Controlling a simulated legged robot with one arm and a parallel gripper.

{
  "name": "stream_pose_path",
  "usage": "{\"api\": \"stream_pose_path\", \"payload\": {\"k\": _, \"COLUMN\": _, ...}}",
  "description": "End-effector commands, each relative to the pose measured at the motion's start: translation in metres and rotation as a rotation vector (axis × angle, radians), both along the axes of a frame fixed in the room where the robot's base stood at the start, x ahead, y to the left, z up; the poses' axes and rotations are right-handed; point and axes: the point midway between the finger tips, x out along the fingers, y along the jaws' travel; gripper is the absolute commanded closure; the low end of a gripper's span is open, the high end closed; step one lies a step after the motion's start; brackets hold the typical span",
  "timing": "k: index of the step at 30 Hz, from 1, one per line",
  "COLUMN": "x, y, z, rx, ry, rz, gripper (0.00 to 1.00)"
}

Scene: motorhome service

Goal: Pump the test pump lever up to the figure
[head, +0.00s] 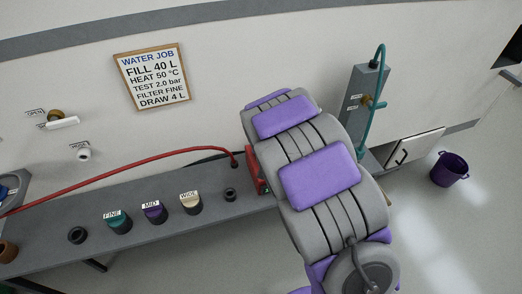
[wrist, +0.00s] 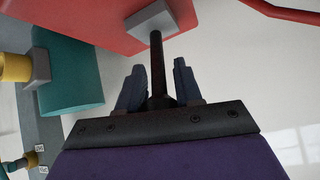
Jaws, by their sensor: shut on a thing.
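The red test pump (head: 256,178) stands at the right end of the grey bench, mostly hidden behind my arm in the head view. In the wrist view its red body (wrist: 90,22) fills the upper left. A black lever (wrist: 156,58) comes out of a grey block (wrist: 152,18) on it. My gripper (wrist: 159,85) has its dark fingers on either side of the lever and is shut on it. The wall sign (head: 153,76) reads "TEST 2.0 bar". I cannot see any gauge reading.
A red hose (head: 110,168) runs from the pump leftward over the bench (head: 160,235). Filters marked FINE (head: 119,224), MID (head: 155,213) and WIDE (head: 191,203) stand there. A grey post with a teal hose (head: 366,110) is at right. A purple bucket (head: 449,169) stands on open floor.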

Motion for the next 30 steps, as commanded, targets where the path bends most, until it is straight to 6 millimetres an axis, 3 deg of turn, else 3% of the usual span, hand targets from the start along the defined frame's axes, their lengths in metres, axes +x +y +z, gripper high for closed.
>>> {"api": "stream_pose_path", "payload": {"k": 20, "x": -0.0009, "y": -0.0031, "z": -0.0088, "rx": 0.010, "ry": -0.040, "rz": -0.001, "gripper": 1.00}}
{"api": "stream_pose_path", "payload": {"k": 21, "x": -0.0011, "y": -0.0031, "z": -0.0091, "rx": 0.010, "ry": -0.039, "rz": -0.001, "gripper": 0.64}}
{"api": "stream_pose_path", "payload": {"k": 27, "x": 0.0008, "y": -0.0027, "z": -0.0059, "rx": 0.012, "ry": -0.047, "rz": -0.001, "gripper": 0.45}}
{"api": "stream_pose_path", "payload": {"k": 30, "x": 0.0016, "y": -0.0026, "z": -0.0044, "rx": 0.014, "ry": -0.050, "rz": -0.001, "gripper": 0.45}}
